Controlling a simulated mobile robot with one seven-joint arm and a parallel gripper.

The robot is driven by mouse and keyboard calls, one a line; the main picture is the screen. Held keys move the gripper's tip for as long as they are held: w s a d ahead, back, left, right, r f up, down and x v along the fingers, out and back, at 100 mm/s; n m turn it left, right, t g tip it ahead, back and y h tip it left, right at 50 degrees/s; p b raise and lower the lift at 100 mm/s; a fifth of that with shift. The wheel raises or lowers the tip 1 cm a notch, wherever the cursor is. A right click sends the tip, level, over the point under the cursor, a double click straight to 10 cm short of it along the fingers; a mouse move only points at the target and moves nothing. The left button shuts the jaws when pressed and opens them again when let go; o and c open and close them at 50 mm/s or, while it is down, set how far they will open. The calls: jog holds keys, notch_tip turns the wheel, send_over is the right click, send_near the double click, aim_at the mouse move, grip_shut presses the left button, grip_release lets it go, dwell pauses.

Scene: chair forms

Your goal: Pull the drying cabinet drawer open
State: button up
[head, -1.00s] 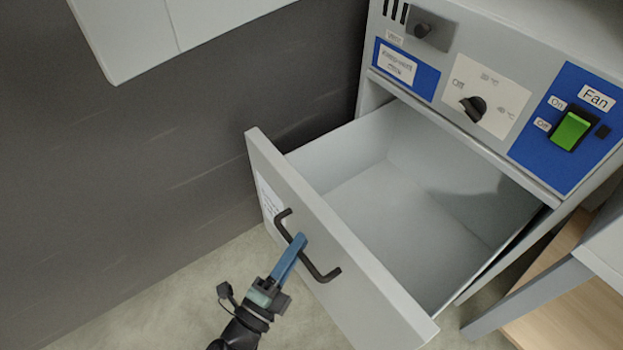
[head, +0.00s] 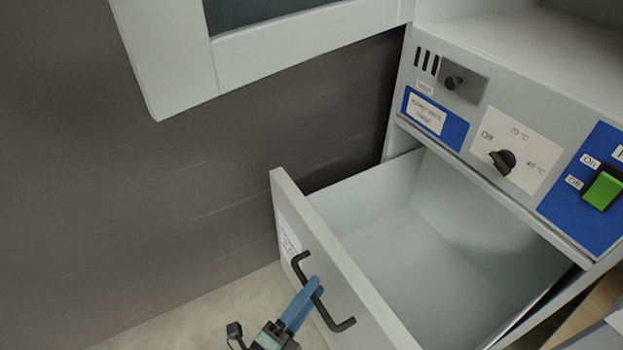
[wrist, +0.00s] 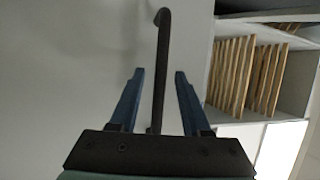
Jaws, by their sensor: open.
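The drying cabinet (head: 465,62) stands at the right in the head view. Its grey drawer (head: 345,283) is pulled well out, and its inside looks empty. A black bar handle (head: 338,326) is on the drawer front. My gripper (head: 313,290) is at the middle of the handle, with blue fingers. In the wrist view my gripper (wrist: 160,75) is open, one finger on each side of the handle (wrist: 161,60), with gaps on both sides.
A grey cabinet door (head: 270,50) hangs open at the upper left. The control panel has a black knob (head: 502,160) and a green switch (head: 603,190). Bare floor (head: 190,318) lies below the drawer. Wooden slats (wrist: 247,75) stand on a shelf in the wrist view.

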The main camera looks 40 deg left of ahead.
jog(key=s+f+p, duration=0.1)
jog(key=s+f, duration=0.1)
jog(key=s, duration=1)
jog(key=shift+s+d+f+p, duration=0.15)
jog(key=shift+s+d+p, duration=0.1)
jog(key=shift+d+p, duration=0.1)
